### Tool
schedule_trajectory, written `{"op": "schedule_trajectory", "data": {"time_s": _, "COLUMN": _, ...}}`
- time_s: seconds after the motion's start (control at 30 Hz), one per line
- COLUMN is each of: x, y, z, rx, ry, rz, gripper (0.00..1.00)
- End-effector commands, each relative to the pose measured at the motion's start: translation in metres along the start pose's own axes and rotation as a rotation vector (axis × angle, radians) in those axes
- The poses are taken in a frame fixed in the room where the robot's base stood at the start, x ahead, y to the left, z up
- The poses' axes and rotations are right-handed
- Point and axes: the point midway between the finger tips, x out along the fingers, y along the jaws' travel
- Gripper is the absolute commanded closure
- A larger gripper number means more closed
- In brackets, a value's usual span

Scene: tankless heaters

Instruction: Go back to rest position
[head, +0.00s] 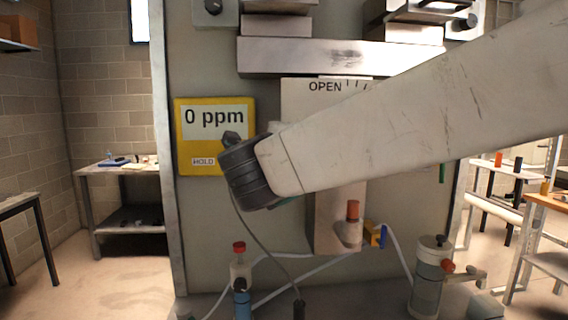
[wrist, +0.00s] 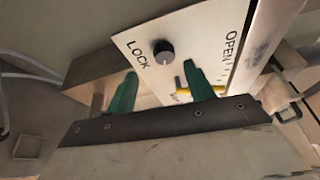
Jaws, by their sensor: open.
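My gripper (wrist: 162,88) shows in the wrist view with its two green fingers apart and nothing between them. The fingers are in front of a pale panel (wrist: 207,30) marked LOCK and OPEN, with a dark round knob (wrist: 163,52). I cannot tell whether the fingers touch anything. In the head view my arm crosses from the upper right to the middle and covers much of the same panel (head: 296,98). My gripper is hidden or not clearly seen there.
A yellow meter (head: 185,140) reading 0 ppm is left of the panel, partly behind my arm. A red-capped valve (head: 240,272) and a grey cylinder (head: 427,285) with hoses stand below. A workbench (head: 120,170) is at the left and shelving (head: 545,200) at the right. Floor shows at left.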

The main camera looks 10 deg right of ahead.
Motion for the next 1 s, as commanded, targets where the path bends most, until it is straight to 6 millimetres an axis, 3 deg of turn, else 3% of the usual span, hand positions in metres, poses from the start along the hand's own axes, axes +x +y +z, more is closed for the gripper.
{"op": "schedule_trajectory", "data": {"time_s": 0.13, "x": -0.006, "y": 0.019, "z": 0.043, "rx": -0.125, "ry": -0.225, "rz": 0.052, "gripper": 0.47}}
{"op": "schedule_trajectory", "data": {"time_s": 0.27, "x": -0.035, "y": 0.050, "z": 0.084, "rx": -0.343, "ry": -0.553, "rz": 0.097, "gripper": 0.47}}
{"op": "schedule_trajectory", "data": {"time_s": 0.37, "x": -0.062, "y": 0.074, "z": 0.090, "rx": -0.532, "ry": -0.785, "rz": 0.129, "gripper": 0.47}}
{"op": "schedule_trajectory", "data": {"time_s": 0.47, "x": -0.091, "y": 0.102, "z": 0.075, "rx": -0.733, "ry": -0.991, "rz": 0.172, "gripper": 0.47}}
{"op": "schedule_trajectory", "data": {"time_s": 0.57, "x": -0.119, "y": 0.133, "z": 0.039, "rx": -0.943, "ry": -1.171, "rz": 0.238, "gripper": 0.47}}
{"op": "schedule_trajectory", "data": {"time_s": 0.67, "x": -0.145, "y": 0.162, "z": -0.016, "rx": -1.155, "ry": -1.324, "rz": 0.340, "gripper": 0.47}}
{"op": "schedule_trajectory", "data": {"time_s": 0.8, "x": -0.177, "y": 0.193, "z": -0.113, "rx": -1.414, "ry": -1.474, "rz": 0.545, "gripper": 0.47}}
{"op": "schedule_trajectory", "data": {"time_s": 1.0, "x": -0.216, "y": 0.207, "z": -0.241, "rx": -1.616, "ry": -1.522, "rz": 0.877, "gripper": 0.47}}
